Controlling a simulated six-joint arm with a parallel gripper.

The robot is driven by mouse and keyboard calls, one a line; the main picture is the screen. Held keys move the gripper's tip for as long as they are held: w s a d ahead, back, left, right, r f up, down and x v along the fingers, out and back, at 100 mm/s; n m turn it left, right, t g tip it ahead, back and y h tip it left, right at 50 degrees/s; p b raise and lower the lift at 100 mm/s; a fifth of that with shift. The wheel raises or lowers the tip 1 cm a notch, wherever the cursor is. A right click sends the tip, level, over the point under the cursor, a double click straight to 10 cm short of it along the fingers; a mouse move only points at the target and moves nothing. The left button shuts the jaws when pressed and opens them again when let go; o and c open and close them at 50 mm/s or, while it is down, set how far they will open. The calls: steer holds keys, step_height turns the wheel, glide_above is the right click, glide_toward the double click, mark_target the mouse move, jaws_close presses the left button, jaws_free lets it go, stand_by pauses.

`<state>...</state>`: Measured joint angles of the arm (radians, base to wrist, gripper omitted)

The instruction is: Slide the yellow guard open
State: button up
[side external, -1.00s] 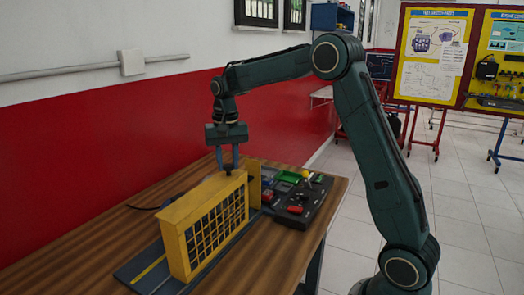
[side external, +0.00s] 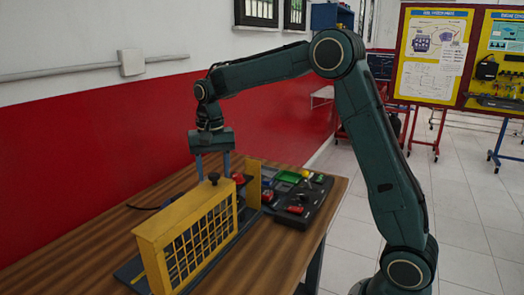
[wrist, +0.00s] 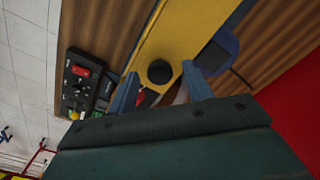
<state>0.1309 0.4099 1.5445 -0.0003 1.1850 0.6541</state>
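The yellow guard (side external: 170,216) is a box-like cover with a grid side, standing on a dark rail base (side external: 128,271) on the wooden table. A gap separates its far end from the fixed yellow end plate (side external: 254,184). Its black knob (side external: 214,178) stands on top near that end; it also shows in the wrist view (wrist: 159,72). My gripper (side external: 213,172) is open, its two blue fingers spread at the knob's level or just above. In the wrist view, the fingers (wrist: 160,85) show clear space between them and the knob.
A dark control panel (side external: 297,203) with red, green and yellow parts lies beyond the end plate; a red part (side external: 238,178) shows near the gap. A red wall (side external: 90,190) runs behind the table. The table front (side external: 265,262) is clear.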

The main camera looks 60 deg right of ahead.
step_height(320, 180, up, 14)
stand_by(1.0)
stand_by(0.3)
steer(key=s+a+n+t, duration=0.3)
steer(key=s+a+n, duration=0.1)
steer(key=s, duration=1.1)
steer(key=s+a+f+n+t, duration=0.1)
steer(key=s+f+n, duration=0.1)
steer(key=s+f, duration=0.2)
steer(key=s+a+f+n+t, duration=0.1)
steer(key=s+f+n, duration=0.2)
steer(key=s, duration=0.7)
step_height(320, 180, down, 2)
steer(key=shift+t, duration=0.3)
steer(key=shift+a, duration=0.1)
stand_by(0.3)
